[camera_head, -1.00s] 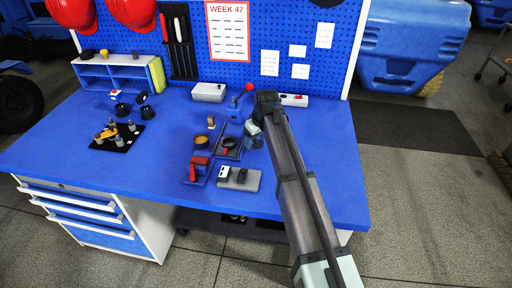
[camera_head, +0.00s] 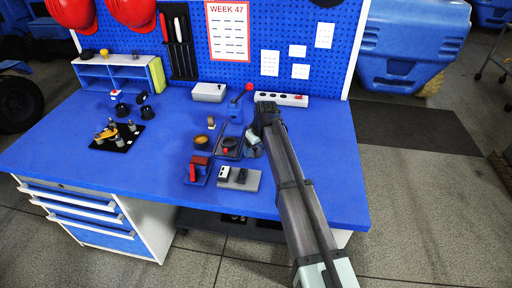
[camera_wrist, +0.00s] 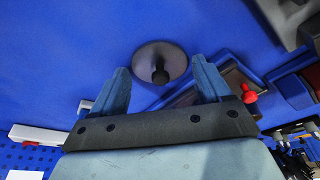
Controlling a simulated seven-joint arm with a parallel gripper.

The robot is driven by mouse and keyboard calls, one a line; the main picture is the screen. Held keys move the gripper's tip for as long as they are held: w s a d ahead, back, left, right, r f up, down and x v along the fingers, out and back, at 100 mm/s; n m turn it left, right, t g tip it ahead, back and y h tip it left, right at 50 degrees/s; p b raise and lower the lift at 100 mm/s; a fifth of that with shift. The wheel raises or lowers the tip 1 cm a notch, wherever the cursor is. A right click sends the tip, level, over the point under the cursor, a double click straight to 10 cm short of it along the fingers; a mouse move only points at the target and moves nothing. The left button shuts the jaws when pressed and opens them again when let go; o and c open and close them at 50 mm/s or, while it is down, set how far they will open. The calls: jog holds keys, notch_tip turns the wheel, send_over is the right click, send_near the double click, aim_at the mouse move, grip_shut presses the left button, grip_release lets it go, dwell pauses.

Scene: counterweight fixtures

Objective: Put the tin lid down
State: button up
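The tin lid (camera_wrist: 148,56) is a round grey disc with a black knob, seen from above in the wrist view over the blue bench top. It appears to lie on the bench; its height is hard to judge. My gripper (camera_wrist: 161,66) is open, its two blue fingers wide apart on either side of the knob, with a visible gap to each. In the head view my gripper (camera_head: 254,140) is low over the bench, right of the small fixtures, and largely hides the lid.
A dark tray with a round part (camera_head: 228,146) is just left of my gripper. A blue fixture with a red-knobbed lever (camera_head: 236,113) and a white strip (camera_head: 281,99) stand behind. A grey block plate (camera_head: 240,180) is in front. Bench to the right is clear.

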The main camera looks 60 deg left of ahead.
jog(key=v, duration=1.2)
jog(key=shift+r, duration=0.2)
dwell(0.4)
